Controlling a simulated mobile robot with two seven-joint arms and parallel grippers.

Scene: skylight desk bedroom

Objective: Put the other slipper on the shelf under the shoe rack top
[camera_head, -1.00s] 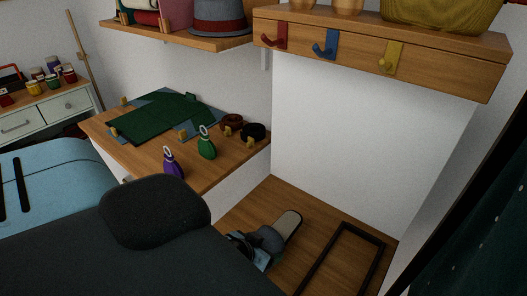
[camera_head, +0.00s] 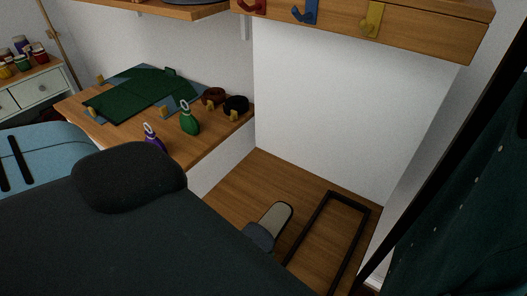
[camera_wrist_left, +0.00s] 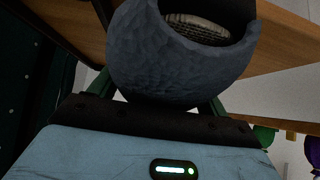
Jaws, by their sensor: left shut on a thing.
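A slipper (camera_head: 272,221) with a dark grey upper and a pale insole shows beyond my dark left arm in the head view, over the wooden floor. In the left wrist view the grey slipper (camera_wrist_left: 178,68) fills the top middle. My left gripper (camera_wrist_left: 160,94) is shut on it, with a green finger at each side. In the head view my arm hides this gripper and the slipper's near end. I cannot pick out the shoe rack, its lower shelf or the first slipper with certainty. My right gripper is not in view.
A black frame (camera_head: 334,197) lies low over the floor, right of the slipper. A wooden desk (camera_head: 200,167) at left bears a green bottle (camera_head: 190,123) and a purple bottle (camera_head: 152,140). A hook rail (camera_head: 420,38) is above. Dark green cloth (camera_head: 470,190) hangs at right.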

